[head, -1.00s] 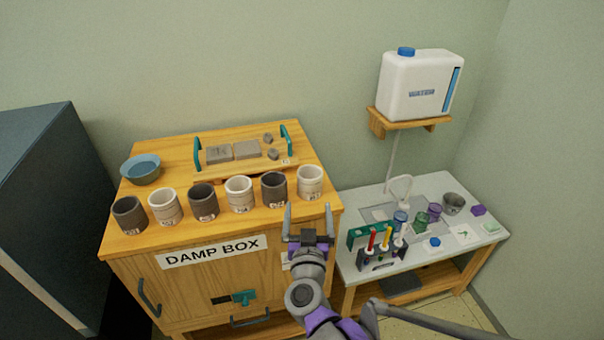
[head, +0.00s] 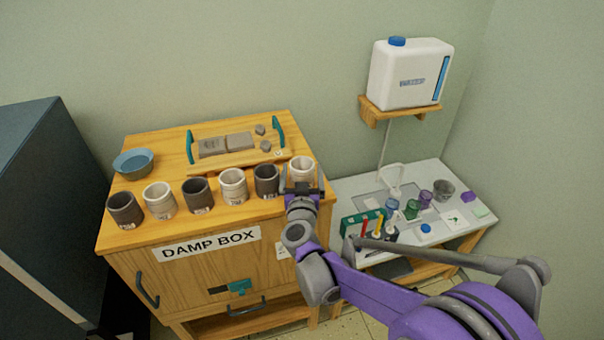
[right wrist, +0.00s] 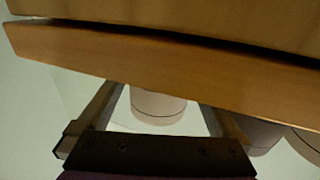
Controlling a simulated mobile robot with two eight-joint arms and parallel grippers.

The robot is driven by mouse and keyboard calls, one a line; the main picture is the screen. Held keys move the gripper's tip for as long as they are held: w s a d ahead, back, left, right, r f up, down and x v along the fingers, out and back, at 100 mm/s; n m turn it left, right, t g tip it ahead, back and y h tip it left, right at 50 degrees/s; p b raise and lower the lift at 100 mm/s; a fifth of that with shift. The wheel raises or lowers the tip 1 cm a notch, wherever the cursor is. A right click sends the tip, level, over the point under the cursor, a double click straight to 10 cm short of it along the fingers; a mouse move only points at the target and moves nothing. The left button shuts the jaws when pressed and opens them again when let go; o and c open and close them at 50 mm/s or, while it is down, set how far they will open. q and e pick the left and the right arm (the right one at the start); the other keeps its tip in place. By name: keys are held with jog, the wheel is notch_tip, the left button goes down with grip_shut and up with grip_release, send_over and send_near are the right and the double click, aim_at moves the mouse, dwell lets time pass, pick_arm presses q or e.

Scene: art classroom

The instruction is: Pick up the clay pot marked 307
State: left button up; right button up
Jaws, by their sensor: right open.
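Several clay pots, dark and pale in turn, stand in a row along the front of the damp box top (head: 140,237). Their small labels are too blurred to read, so I cannot tell which is 307. The rightmost is a pale pot (head: 302,165). My right gripper (head: 303,176) is open in front of this pot, hiding its lower part. In the right wrist view a pale pot (right wrist: 157,107) shows between the open fingers, with the dark pot (right wrist: 254,134) to the right. I cannot tell whether the fingers touch the pale pot. My left gripper is not in view.
A blue bowl (head: 134,164) and a wooden board (head: 215,165) with teal handles and grey clay pieces lie behind the pots. A white side table (head: 440,231) with cups and tools stands right. A water container (head: 410,75) sits on a wall shelf (head: 400,108).

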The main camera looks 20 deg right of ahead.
jog(key=shift+s, duration=0.1)
jog(key=shift+c, duration=0.4)
jog(key=c, duration=1.3)
jog(key=shift+r, duration=0.15)
